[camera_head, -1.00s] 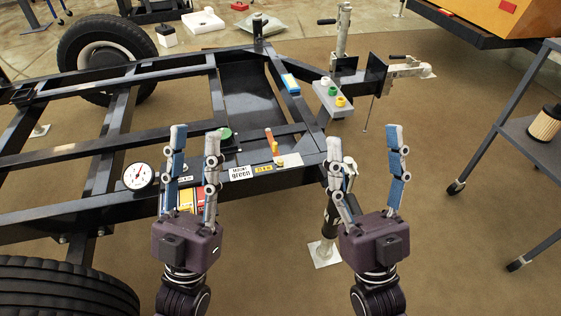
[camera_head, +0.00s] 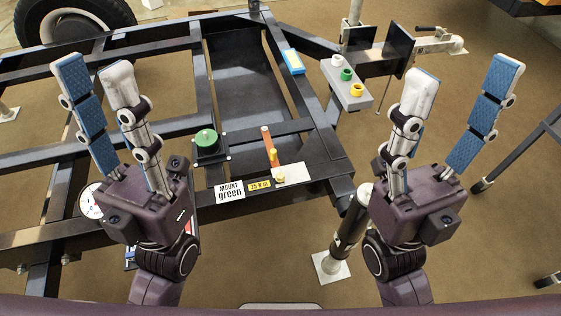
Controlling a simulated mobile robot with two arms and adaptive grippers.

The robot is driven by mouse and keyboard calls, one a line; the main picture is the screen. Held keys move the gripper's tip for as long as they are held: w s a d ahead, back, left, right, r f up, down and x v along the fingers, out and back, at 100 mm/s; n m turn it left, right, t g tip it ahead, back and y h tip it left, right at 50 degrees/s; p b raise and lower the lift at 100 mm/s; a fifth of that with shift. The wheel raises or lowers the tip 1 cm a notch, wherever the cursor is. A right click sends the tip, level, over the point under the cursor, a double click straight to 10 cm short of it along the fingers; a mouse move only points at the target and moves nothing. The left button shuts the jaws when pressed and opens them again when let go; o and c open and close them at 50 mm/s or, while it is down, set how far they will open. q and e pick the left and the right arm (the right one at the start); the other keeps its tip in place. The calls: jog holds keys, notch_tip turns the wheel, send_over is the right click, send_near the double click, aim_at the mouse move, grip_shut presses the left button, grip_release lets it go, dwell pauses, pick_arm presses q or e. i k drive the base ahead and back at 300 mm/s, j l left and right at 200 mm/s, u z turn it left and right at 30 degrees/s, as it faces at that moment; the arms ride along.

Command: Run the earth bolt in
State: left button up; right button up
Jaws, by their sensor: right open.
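An orange strip (camera_head: 266,143) with yellow, bolt-like pieces stands at the front corner of the black trailer frame (camera_head: 318,160). A small yellow bolt head (camera_head: 280,177) sits at its lower end beside a pale plate (camera_head: 292,174); how deep it sits is too small to tell. A yellow label (camera_head: 260,185) and a "MOUNT green" label (camera_head: 229,191) are on the rail. My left gripper (camera_head: 97,75) is open and empty, left of the strip. My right gripper (camera_head: 458,85) is open and empty, right of the frame corner.
A green round knob (camera_head: 206,139) stands on a black base left of the strip. A blue-and-white box (camera_head: 292,61) lies on the frame. A gauge (camera_head: 89,200) is partly behind my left gripper.

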aim_at(279, 177)
jog(key=u, duration=1.55)
jog(key=z, duration=1.55)
jog(key=l+u, duration=0.3)
jog(key=l, duration=0.45)
jog(key=k+l+u, duration=0.1)
jog(key=l+u, duration=0.15)
jog(key=l, duration=0.5)
